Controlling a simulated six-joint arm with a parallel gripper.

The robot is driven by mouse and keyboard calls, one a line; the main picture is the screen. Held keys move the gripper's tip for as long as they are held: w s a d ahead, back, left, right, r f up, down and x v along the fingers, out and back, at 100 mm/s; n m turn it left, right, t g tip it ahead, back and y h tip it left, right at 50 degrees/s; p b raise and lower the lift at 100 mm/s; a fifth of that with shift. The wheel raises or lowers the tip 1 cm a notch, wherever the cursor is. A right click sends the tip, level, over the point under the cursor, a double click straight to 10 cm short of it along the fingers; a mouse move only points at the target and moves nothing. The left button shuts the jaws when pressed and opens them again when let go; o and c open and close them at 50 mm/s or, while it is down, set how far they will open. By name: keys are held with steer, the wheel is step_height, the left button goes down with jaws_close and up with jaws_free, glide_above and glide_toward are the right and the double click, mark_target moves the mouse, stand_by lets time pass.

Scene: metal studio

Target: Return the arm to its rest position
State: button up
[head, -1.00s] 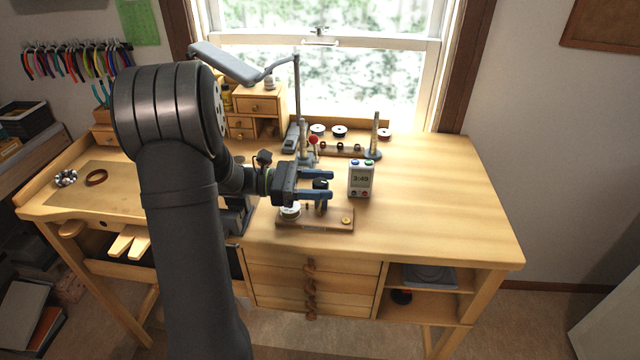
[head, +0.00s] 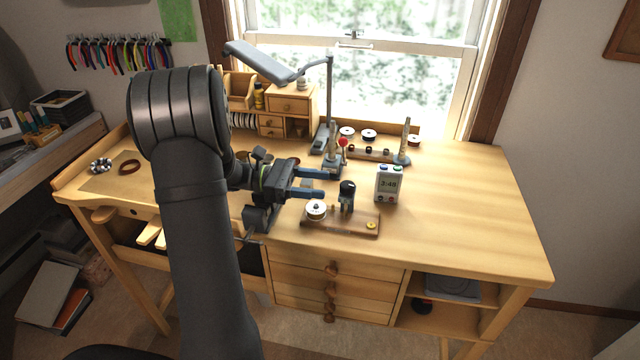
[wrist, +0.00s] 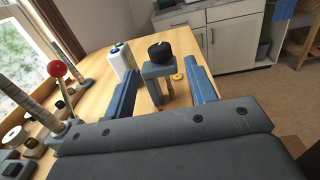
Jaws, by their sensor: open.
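My gripper (head: 318,184) is above the workbench, its two blue fingers apart and pointing right in the head view. Nothing is between the fingertips in the head view. Just beyond the tips stands a dark-topped post (head: 347,195) on a small wooden board (head: 340,222). In the wrist view the same black knob on a grey block (wrist: 160,60) shows between the blue fingers (wrist: 165,90), apart from them as far as I can see.
A white timer (head: 389,184) stands right of the board. A spool (head: 316,209) sits on the board. Behind are a red-balled stand (head: 342,143), a rack with several spools (head: 368,136) and a lamp (head: 262,62). The right side of the workbench (head: 460,210) is clear.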

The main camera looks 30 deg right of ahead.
mark_target(343, 185)
steer(key=x, duration=0.8)
steer(key=shift+w+a+n+t+h, duration=0.1)
steer(key=shift+a+n+t+h, duration=0.1)
steer(key=shift+n+t+h, duration=0.35)
steer(key=n+t+h, duration=0.1)
steer(key=n+t, duration=0.1)
steer(key=shift+t+h, duration=0.25)
steer(key=shift+t, duration=0.1)
steer(key=shift+w+a, duration=0.35)
steer(key=shift+a, duration=0.2)
